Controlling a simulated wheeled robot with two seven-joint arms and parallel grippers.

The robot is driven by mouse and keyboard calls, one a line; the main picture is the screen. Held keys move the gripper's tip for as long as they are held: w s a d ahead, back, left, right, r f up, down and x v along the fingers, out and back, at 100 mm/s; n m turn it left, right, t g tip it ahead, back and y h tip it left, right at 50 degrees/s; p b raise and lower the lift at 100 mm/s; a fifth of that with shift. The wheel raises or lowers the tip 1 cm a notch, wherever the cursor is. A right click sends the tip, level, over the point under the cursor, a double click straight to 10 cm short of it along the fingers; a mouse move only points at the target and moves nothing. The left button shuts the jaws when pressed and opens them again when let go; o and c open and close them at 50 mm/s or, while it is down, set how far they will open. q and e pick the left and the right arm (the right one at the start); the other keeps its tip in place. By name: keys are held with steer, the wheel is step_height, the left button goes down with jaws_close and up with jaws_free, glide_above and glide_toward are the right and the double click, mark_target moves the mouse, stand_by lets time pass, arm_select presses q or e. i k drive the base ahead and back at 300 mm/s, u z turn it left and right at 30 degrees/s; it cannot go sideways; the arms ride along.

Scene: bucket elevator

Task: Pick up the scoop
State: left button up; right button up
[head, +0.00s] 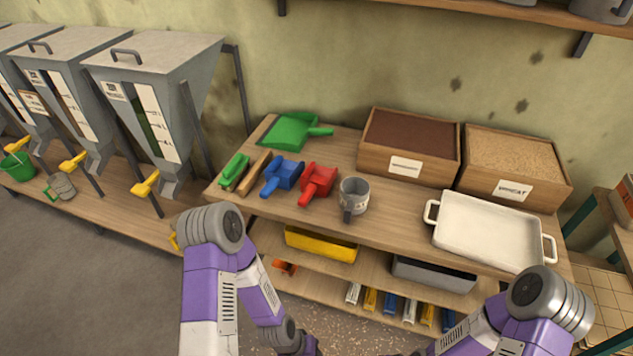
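Two small scoops lie side by side on the wooden table: a blue scoop (281,175) and a red scoop (318,182), handles toward me. A larger green scoop or dustpan (290,131) lies behind them, its handle pointing right. A grey metal cup or scoop (354,194) stands right of the red scoop, its dark handle toward me. Which one the task means I cannot tell. My two purple-and-white arms show at the lower left and lower right, but both grippers are out of view. Nothing touches the scoops.
A green brush (234,170) lies at the table's left end. Two wooden boxes, one of dark grains (382,160) and one labelled wheat (478,180), stand behind a white tray (490,232). Grey hoppers (160,75) stand left. A lower shelf holds a yellow bin (321,244).

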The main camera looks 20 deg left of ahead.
mark_target(282, 173)
steer(key=u, duration=2.15)
steer(key=i, duration=1.05)
steer(key=z, duration=1.35)
